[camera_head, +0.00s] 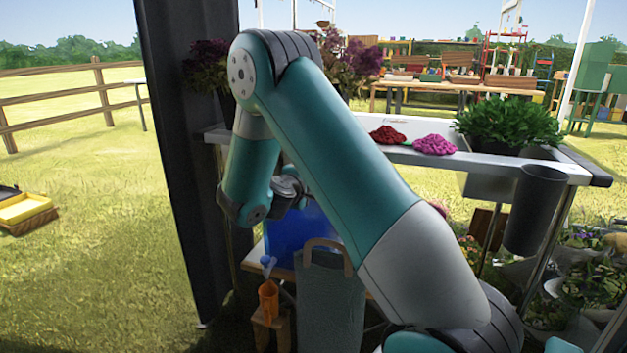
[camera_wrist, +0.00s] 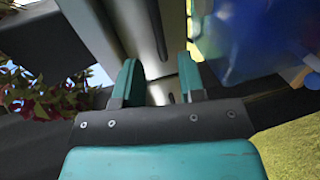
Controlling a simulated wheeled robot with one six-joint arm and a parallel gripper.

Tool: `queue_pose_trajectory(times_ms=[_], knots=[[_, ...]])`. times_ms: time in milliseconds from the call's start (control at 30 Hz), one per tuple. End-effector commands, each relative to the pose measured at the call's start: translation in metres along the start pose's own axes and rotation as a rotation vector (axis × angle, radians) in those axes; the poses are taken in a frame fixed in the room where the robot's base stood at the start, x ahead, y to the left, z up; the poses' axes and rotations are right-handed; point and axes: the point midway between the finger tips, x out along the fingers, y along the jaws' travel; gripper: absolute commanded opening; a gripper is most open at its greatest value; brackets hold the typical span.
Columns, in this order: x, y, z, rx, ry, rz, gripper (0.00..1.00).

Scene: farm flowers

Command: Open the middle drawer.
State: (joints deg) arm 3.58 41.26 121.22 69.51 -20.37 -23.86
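I cannot make out the middle drawer with certainty in either view. In the wrist view my gripper (camera_wrist: 159,78) is open, with its two teal fingers apart. Grey, metal-like surfaces (camera_wrist: 145,35) lie beyond and between the fingertips; I cannot tell what they belong to or whether they touch the fingers. In the head view my arm bends down at the middle, and its wrist ends in front of a blue container; the fingers are not clear there.
The blue container (camera_head: 300,230) stands below a white-topped table (camera_head: 370,130) bearing red and pink heaps and a green plant (camera_head: 510,120). A dark post (camera_head: 185,150) rises at left. Grass lies open beyond.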

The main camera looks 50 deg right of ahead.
Motion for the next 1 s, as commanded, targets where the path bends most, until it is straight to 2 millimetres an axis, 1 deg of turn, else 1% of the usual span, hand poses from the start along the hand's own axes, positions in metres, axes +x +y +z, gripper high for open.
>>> queue_pose_trajectory(times_ms=[33, 100, 200, 300, 400, 500, 733, 767, 800, 867, 900, 933, 1000], knots=[[0.013, -0.001, 0.002, 0.003, -0.006, 0.001, 0.36], [0.027, -0.001, 0.001, 0.003, -0.005, 0.001, 0.36], [0.044, 0.000, 0.002, 0.002, -0.004, 0.002, 0.36], [0.057, 0.000, 0.001, 0.002, -0.004, 0.000, 0.36], [0.064, 0.000, 0.001, 0.001, -0.002, 0.000, 0.36], [0.067, 0.000, 0.001, 0.000, -0.001, 0.000, 0.36], [0.067, 0.000, 0.000, -0.001, 0.000, 0.000, 0.36], [0.067, 0.000, 0.000, 0.000, 0.000, 0.000, 0.34], [0.067, 0.000, 0.000, 0.000, 0.000, 0.000, 0.25], [0.067, 0.000, 0.000, 0.000, 0.000, 0.000, 0.11], [0.067, 0.000, 0.000, 0.000, 0.000, 0.000, 0.02], [0.067, 0.000, 0.000, 0.000, 0.000, 0.000, 0.00], [0.067, 0.000, 0.000, 0.000, 0.000, 0.000, 0.00]])
